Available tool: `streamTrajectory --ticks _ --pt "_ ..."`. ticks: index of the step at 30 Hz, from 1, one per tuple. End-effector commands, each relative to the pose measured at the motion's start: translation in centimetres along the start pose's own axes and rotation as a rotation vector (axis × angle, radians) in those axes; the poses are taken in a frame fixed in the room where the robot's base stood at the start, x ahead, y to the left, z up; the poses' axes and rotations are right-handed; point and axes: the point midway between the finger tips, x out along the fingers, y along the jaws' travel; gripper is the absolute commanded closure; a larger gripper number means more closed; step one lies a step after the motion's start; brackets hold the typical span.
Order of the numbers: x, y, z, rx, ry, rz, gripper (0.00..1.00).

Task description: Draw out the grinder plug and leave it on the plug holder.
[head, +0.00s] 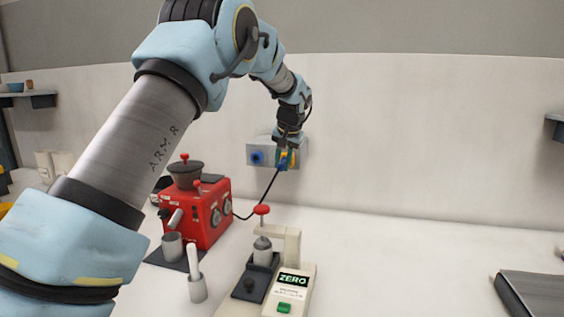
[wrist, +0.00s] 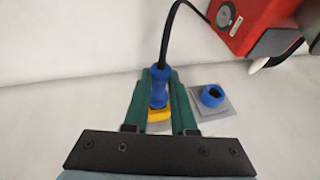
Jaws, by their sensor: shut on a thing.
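The grinder plug (wrist: 159,88) is blue, with a black cable leaving its end. My gripper (wrist: 160,100) has its green fingers shut on it, one on each side; in the head view my gripper (head: 287,157) is at the wall box. A yellow part (wrist: 158,115) shows just beyond the plug; I cannot tell whether the plug is seated in it. Beside it is an empty blue ring (wrist: 212,96) on a grey plate, seen in the head view as a blue ring (head: 257,157) on the grey wall box (head: 263,146). I cannot tell which part is the plug holder.
The red grinder (head: 207,207) stands on the counter below, joined to the plug by the black cable (head: 268,190). A scale (head: 290,290) reading ZERO and a white-handled tool in a grey cup (head: 197,288) stand in front. The counter at right is mostly clear.

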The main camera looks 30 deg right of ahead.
Motion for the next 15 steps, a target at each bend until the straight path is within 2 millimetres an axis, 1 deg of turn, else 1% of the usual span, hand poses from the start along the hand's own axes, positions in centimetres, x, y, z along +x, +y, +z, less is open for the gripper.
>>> streamTrajectory --ticks 13,14,15 --pt "0.29 -0.06 -1.02 0.000 0.000 0.000 1.00" --pt "0.33 -0.05 -1.00 0.000 0.001 0.000 0.73" --pt "0.35 -0.04 -0.99 0.000 0.001 0.000 0.69"
